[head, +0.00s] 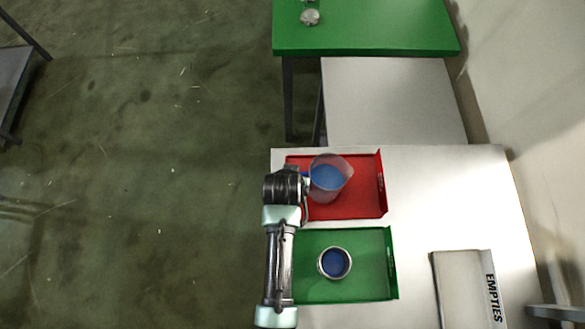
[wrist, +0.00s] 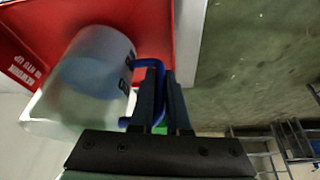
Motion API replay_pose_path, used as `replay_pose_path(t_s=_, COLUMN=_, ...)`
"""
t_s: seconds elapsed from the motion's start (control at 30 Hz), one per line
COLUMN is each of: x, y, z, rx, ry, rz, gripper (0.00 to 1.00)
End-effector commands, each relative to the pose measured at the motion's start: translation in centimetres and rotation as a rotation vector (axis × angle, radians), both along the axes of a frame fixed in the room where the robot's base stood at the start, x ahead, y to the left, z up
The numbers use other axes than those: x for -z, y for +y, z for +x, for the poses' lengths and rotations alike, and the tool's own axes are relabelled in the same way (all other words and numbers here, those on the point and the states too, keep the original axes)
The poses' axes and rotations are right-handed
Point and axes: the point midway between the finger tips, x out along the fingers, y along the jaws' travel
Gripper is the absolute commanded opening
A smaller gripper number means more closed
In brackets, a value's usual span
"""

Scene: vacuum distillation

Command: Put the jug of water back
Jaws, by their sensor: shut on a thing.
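The jug (head: 330,178) is translucent with blue water in it and a blue handle. It is over the red tray (head: 365,205) on the white table; I cannot tell whether it touches the tray floor. My gripper (head: 304,181) is at its left side. In the wrist view, my gripper (wrist: 163,95) is shut on the jug's blue handle (wrist: 150,63), and the jug (wrist: 95,75) looks tilted against the red tray (wrist: 150,18). Part of the handle is hidden between the fingers.
A green tray (head: 375,285) beside the red one holds a round container (head: 334,263) with blue inside. A pale tray marked EMPTIES (head: 460,290) lies at the right. A green table (head: 370,30) stands at the back. Open floor (head: 140,170) lies to the left.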

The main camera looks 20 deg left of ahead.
Motion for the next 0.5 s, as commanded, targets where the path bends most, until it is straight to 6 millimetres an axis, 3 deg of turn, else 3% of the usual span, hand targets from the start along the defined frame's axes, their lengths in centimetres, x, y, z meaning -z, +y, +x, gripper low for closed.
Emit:
replay_pose_path(t_s=0.47, x=0.94, y=0.02, z=0.13, rx=-0.001, ry=-0.005, rz=0.0, gripper=0.0)
replay_pose_path(t_s=0.5, x=1.04, y=0.01, z=0.01, rx=0.0, ry=-0.001, rz=0.0, gripper=0.18)
